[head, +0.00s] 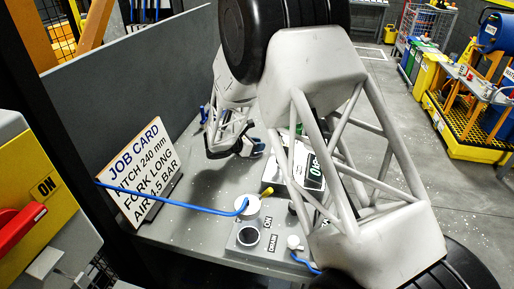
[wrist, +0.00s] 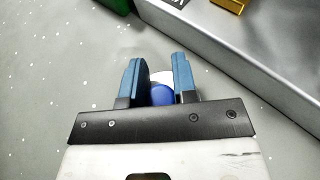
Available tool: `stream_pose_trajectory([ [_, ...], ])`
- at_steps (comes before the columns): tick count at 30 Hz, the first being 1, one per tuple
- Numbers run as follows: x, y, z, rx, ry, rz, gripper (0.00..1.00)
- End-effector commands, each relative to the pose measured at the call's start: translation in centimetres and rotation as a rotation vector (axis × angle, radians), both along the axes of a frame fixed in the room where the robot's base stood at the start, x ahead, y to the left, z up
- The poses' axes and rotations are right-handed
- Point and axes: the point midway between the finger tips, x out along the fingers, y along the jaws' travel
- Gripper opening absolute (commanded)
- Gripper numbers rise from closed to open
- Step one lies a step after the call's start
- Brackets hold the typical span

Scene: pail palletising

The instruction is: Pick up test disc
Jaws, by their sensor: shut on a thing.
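In the wrist view, my gripper (wrist: 158,80) has its two blue fingers closed on a small rounded blue piece (wrist: 162,95). A white rounded part (wrist: 160,76) shows just beyond it between the fingers. These look like parts of the test disc; the fingers hide most of it. In the head view, my gripper (head: 240,146) is low over the grey bench top, behind my arm links. The held thing cannot be made out there.
A job card (head: 141,170) stands on the bench (head: 190,212) at left. A grey fixture (head: 250,248) with a round opening, a white round part and a blue hose (head: 170,201) is at the front. A box with a green display (head: 315,170) stands right of my gripper.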

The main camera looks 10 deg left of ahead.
Motion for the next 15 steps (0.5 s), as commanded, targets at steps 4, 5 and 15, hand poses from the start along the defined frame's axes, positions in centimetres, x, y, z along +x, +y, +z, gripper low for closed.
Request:
stream_pose_trajectory([
  [4,0.0,0.0,1.6,0.002,-0.002,0.0,0.02],
  [5,0.0,0.0,2.0,0.002,-0.002,0.0,0.02],
  [15,0.0,0.0,7.1,0.002,-0.002,0.0,0.02],
])
